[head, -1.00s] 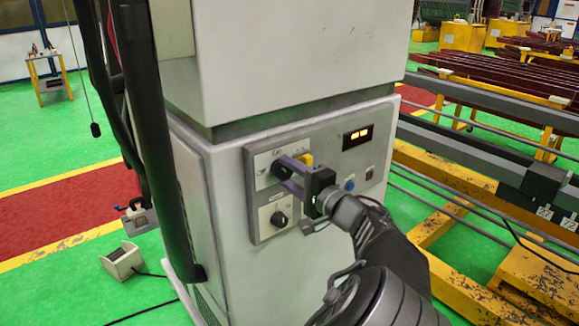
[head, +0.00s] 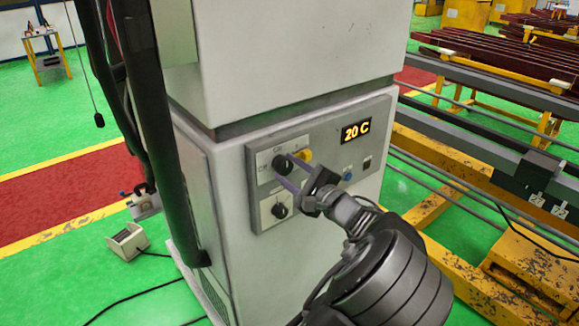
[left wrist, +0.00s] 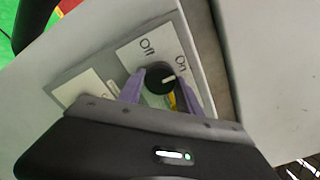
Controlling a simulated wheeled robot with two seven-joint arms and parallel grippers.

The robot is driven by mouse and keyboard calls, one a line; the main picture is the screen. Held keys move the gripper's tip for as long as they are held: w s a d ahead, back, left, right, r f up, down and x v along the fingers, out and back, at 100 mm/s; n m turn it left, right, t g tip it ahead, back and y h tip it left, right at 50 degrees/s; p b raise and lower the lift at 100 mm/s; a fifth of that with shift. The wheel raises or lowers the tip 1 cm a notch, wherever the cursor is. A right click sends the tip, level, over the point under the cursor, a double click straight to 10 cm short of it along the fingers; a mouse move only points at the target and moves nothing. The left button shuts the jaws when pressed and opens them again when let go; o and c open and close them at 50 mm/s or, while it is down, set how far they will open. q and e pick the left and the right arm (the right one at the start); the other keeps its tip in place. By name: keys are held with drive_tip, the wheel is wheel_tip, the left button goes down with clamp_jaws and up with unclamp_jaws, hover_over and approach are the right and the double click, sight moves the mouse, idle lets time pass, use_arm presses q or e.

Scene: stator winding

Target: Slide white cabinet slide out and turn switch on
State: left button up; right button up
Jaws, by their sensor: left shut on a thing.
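The white cabinet (head: 285,60) stands in the middle of the head view, with a grey control panel (head: 262,222) on its front. The upper dark switch knob (head: 281,164) sits on a white plate marked Off and On in the left wrist view. There the knob (left wrist: 160,77) has its white mark pointing towards On. My left gripper (head: 291,172) is shut on this knob, with its purple fingers on both sides of it. The display (head: 356,131) is lit and reads "20 C". My right gripper is not in view.
A second dark knob (head: 279,210), a yellow button (head: 304,155) and a blue button (head: 347,174) are on the panel. A foot pedal (head: 127,241) with a cable lies on the green floor. Yellow frames (head: 440,160) fill the right.

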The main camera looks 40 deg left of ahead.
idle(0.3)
use_arm(q)
drive_tip(key=o, duration=1.4)
drive_tip(key=shift+c, duration=0.2)
drive_tip(key=shift+d, duration=0.1)
drive_tip(key=shift+s+d+f, duration=0.1)
drive_tip(key=shift+d, duration=0.5)
drive_tip(key=b+v, duration=0.2)
drive_tip(key=v, duration=0.4)
drive_tip(key=shift+d, duration=0.2)
drive_tip(key=shift+s, duration=0.15)
